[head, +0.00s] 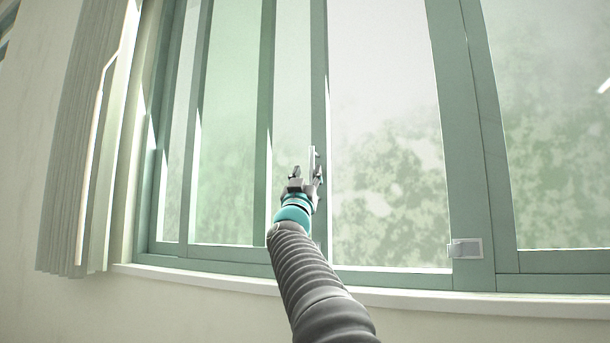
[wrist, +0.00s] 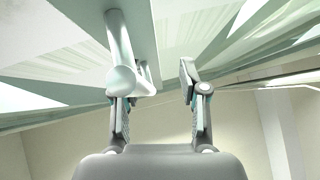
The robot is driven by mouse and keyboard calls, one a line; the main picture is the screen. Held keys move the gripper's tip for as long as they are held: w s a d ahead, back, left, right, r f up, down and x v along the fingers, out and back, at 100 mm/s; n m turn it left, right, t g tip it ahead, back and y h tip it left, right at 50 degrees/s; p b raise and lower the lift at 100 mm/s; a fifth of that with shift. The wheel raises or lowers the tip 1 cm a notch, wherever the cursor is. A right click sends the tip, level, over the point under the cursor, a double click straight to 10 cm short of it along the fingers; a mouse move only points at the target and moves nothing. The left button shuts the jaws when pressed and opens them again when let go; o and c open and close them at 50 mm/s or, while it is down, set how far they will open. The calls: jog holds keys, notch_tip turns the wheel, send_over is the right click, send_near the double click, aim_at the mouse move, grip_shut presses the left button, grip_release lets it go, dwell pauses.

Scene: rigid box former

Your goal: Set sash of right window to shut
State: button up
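The window (head: 385,120) has green frames and tall glass panes, seen from below in the head view. A sash with a green upright stile (head: 319,80) stands in its middle, with a bright pane area to its right. A pale bar handle (head: 312,156) is on this stile; it also shows in the wrist view as a rounded white bar (wrist: 122,80). My gripper (head: 307,177) is at the handle's lower part. In the wrist view my gripper (wrist: 158,92) has its fingers wide apart. The bar's end overlaps the left finger; I cannot tell whether they touch.
A grey latch plate (head: 465,248) sits low on the thick upright to the right. Another pane (head: 555,130) lies beyond it. A pale sill (head: 215,283) runs below the window. A gathered blind (head: 85,140) hangs at the left.

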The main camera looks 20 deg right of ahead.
jog(key=shift+a, duration=0.1)
jog(key=s+d+b+v, duration=0.1)
jog(key=b+v, duration=0.4)
jog(key=v, duration=0.9)
jog(key=p+x, duration=0.5)
jog(key=x, duration=0.8)
jog(key=shift+w+d+r, duration=0.1)
jog(key=shift+d+r, duration=0.1)
jog(key=shift+r, duration=0.15)
